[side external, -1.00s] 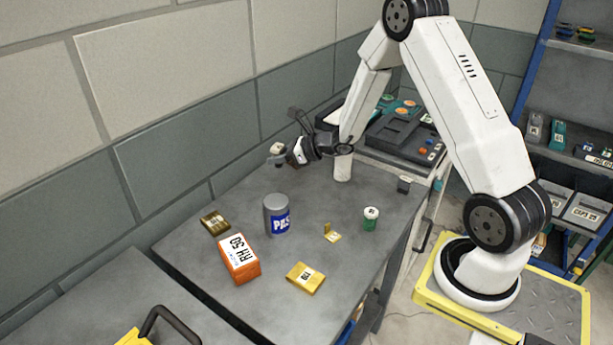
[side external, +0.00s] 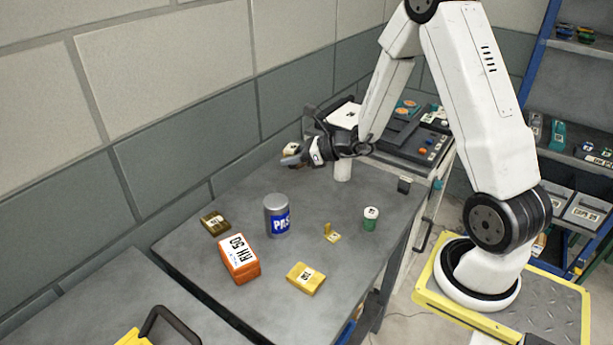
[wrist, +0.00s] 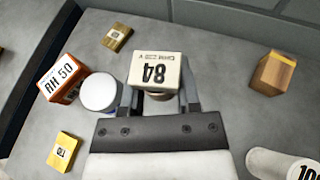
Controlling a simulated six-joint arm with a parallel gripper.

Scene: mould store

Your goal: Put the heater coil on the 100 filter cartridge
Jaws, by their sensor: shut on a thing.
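My gripper (side external: 296,158) is shut on a cream block marked 84 (wrist: 156,68), which I take for the heater coil; its small print is unreadable. The block also shows at my fingertips in the side view (side external: 291,148), held above the table's back part. In the wrist view the fingers (wrist: 160,92) sit on both sides of it. The 100 filter cartridge is a white cylinder (wrist: 270,163) at the wrist view's lower right, partly cut off. It stands upright in the side view (side external: 343,170), just below my wrist, apart from the block.
A grey can (side external: 277,215), an orange RH 50 box (side external: 238,260), a brown box (side external: 214,223), a yellow box (side external: 306,278), a brass bracket (side external: 332,234) and a green jar (side external: 370,219) stand on the table (side external: 330,205).

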